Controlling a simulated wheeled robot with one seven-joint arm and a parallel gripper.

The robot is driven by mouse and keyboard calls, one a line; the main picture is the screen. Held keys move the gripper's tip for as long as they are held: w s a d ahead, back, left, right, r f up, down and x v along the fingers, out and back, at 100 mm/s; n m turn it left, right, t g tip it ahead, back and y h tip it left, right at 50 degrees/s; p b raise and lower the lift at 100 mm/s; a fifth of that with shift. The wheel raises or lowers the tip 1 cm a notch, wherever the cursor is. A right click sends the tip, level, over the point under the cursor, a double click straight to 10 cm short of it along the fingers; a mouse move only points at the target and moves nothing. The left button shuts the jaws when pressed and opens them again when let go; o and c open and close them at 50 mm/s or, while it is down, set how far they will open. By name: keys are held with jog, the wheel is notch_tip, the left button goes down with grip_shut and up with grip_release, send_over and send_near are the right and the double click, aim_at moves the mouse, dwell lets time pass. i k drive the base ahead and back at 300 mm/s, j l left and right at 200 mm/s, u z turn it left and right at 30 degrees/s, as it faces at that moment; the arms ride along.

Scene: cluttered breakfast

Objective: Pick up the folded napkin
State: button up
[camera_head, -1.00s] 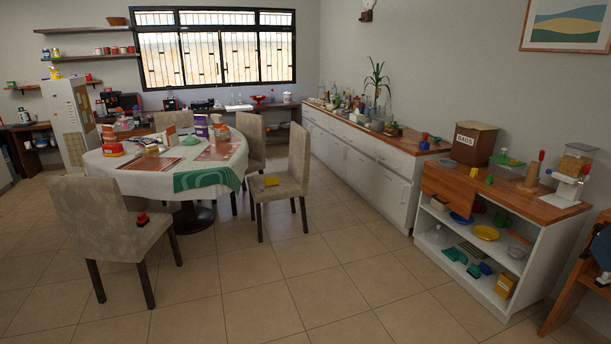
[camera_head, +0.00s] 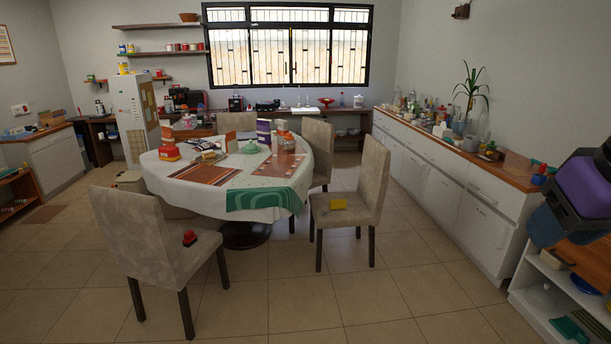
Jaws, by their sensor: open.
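I cannot pick out the folded napkin with certainty at this distance. A green patterned cloth (camera_head: 262,199) hangs over the front edge of the round dining table (camera_head: 180,187). The tabletop is crowded, and small things on it are hard to make out. The fingers of my gripper are not in view. A dark and purple part at the right edge seems to be my arm, well away from the table.
A long white cabinet (camera_head: 440,190) lines the right wall. An open shelf unit (camera_head: 540,285) stands at lower right. The front floor is clear.

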aim_at(334, 204)
jog(key=i, duration=1.8)
jog(key=i+z, duration=0.2)
jog(key=i, duration=0.7)
jog(key=i+j+z, duration=0.2)
jog(key=i, duration=0.7)
jog(key=i+l, duration=0.1)
jog(key=i, duration=0.6)
